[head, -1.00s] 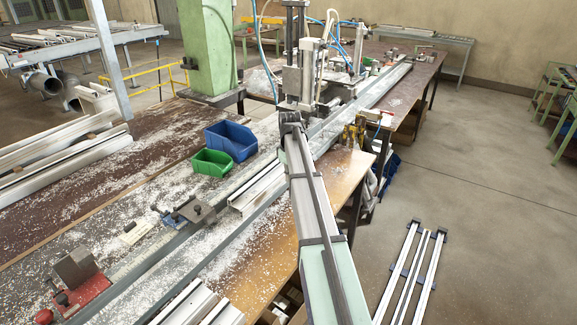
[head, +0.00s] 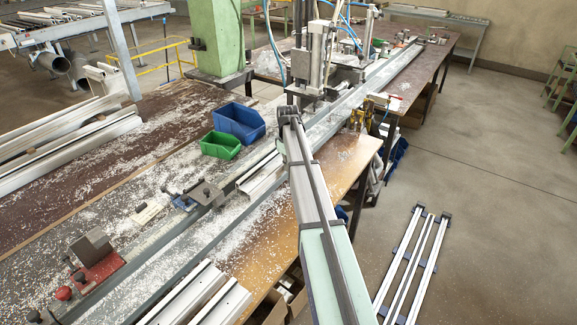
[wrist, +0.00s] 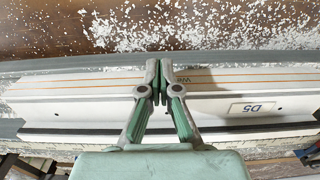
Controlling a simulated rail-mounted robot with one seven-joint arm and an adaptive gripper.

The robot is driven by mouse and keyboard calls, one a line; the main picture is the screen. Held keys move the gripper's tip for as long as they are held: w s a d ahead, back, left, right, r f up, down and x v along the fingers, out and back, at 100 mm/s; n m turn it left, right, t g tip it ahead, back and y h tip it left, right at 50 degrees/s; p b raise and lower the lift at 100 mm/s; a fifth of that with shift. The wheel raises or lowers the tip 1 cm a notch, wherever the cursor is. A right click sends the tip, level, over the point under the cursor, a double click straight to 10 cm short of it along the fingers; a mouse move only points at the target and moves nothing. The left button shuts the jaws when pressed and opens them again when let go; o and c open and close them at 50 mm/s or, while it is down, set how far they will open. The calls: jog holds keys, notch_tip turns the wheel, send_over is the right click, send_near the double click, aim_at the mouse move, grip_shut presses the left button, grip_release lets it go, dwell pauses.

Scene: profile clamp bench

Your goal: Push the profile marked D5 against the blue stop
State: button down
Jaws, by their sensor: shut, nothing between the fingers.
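The profile marked D5 (wrist: 215,106) is a long white bar with an orange line, lying lengthwise across the wrist view. Its D5 label (wrist: 254,108) shows upside down, right of my gripper. My gripper (wrist: 158,90) is shut and empty over the middle of the bar; I cannot tell whether it touches. The head view shows a white profile (head: 258,180) on the bench rail, partly hidden by my arm; its mark is unreadable. My gripper is hidden there. A small blue part (head: 181,201) sits beside a dark clamp block (head: 207,194); I cannot tell whether it is the blue stop.
A blue bin (head: 240,124) and a green bin (head: 220,145) stand left of the rail. A red-based block (head: 98,270) is at the near left. Loose profiles (head: 200,297) lie at the near edge. A clamping machine (head: 318,65) stands over the rail farther back.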

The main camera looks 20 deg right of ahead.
aim_at(277, 163)
jog(key=w, duration=0.1)
jog(key=w+a, duration=0.1)
jog(key=shift+w+a, duration=0.2)
jog(key=shift+w, duration=0.1)
